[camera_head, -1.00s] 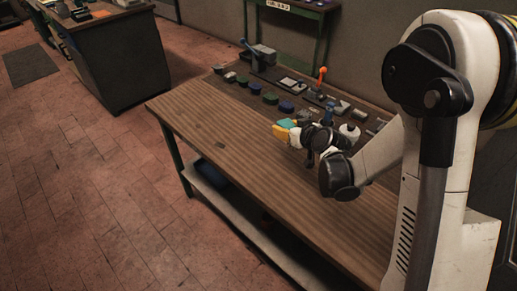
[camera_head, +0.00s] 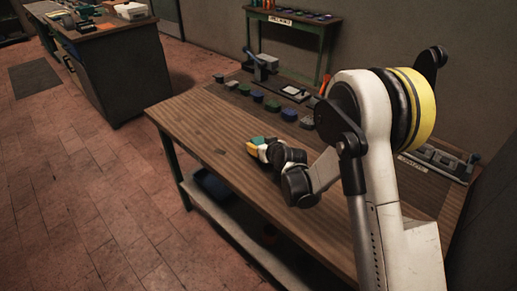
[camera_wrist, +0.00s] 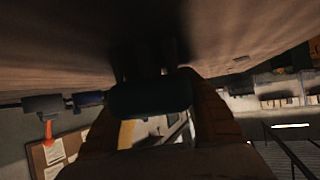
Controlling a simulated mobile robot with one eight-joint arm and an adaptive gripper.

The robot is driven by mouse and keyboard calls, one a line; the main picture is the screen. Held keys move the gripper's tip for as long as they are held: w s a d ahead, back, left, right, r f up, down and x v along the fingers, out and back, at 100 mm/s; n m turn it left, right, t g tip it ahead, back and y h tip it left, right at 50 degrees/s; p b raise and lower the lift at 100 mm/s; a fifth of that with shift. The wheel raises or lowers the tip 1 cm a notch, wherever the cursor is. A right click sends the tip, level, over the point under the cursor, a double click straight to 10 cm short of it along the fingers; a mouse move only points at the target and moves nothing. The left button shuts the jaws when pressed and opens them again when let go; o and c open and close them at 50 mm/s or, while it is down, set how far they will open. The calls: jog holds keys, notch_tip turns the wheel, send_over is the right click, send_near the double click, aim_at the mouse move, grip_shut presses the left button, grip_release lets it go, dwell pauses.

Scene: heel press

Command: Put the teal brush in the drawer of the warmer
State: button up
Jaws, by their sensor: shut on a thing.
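My gripper (camera_head: 254,148) is shut on the teal brush (camera_head: 258,140), low over the middle of the workbench. Only a small teal patch of the brush shows between the yellow fingers in the head view. In the wrist view the brush (camera_wrist: 150,97) is a dark, shadowed block between the two fingers, and its far end is lost in shadow. I cannot make out the warmer or its drawer in either view.
The wooden workbench (camera_head: 205,125) has clear room left of my gripper. Several green, blue and grey pieces (camera_head: 257,97) stand in a row behind it. A grey lever device (camera_head: 263,65) is at the back. A labelled rack (camera_head: 438,160) is at the right end.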

jog(key=shift+r, duration=0.1)
jog(key=o, duration=1.2)
